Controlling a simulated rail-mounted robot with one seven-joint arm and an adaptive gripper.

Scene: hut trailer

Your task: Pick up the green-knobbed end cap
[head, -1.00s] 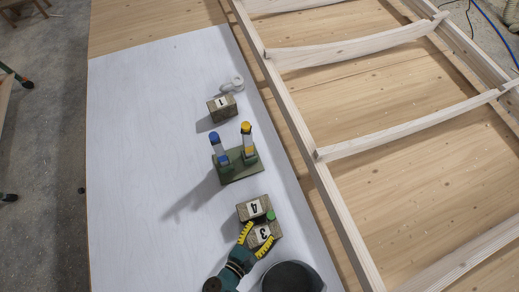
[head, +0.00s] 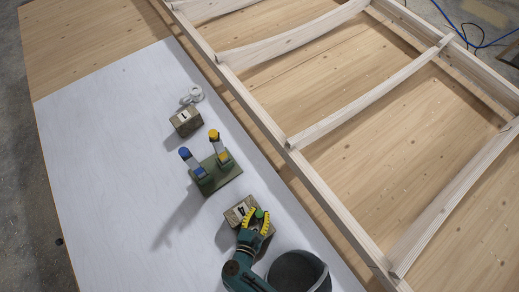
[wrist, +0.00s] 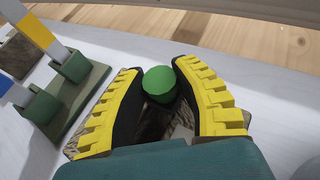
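The end cap's round green knob (head: 259,213) is between the tips of my gripper (head: 260,212), above wooden blocks at the lower middle of the sheet. In the wrist view the green knob (wrist: 158,84) sits between the two yellow-and-black fingers of my gripper (wrist: 158,76). The fingertips lean inward and appear to touch both sides of the knob, so my gripper looks shut on it. The part of the cap below the knob is hidden by fingers and shadow. A wooden block marked 4 (head: 236,211) shows beside the left finger; the block marked 3 is hidden.
A green stand (head: 223,178) with blue-ended and yellow-ended pieces is close behind my gripper. A block marked 1 (head: 186,121) and a pale ring-like part (head: 192,94) lie farther back. A wooden frame (head: 290,148) runs along the right. The sheet's left side is clear.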

